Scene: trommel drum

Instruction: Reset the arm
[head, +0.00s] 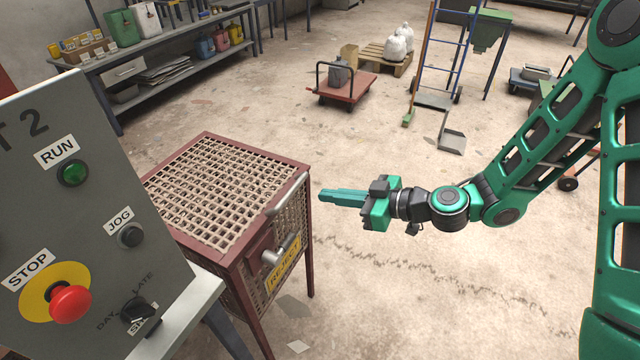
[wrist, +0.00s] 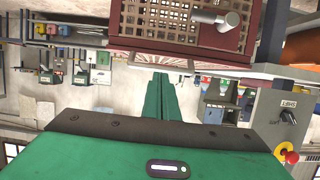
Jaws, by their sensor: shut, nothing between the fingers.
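My green arm reaches in from the right in the head view. My gripper (head: 322,195) is shut and empty, its green fingers pointing left in the open air beside the caged red-framed box. The fingers also show in the wrist view (wrist: 161,80), closed together. The fingertips appear close to the right side of the box (head: 225,180) in the picture; I cannot tell the exact gap. The box has a mesh top, a grey handle (head: 282,250) and a yellow REJECT label (head: 284,265).
A grey control panel (head: 75,160) with RUN, JOG and red STOP buttons stands at the left. A red trolley (head: 348,90) and a blue ladder-like frame (head: 445,50) stand at the back. The floor (head: 400,290) below my gripper is mostly clear.

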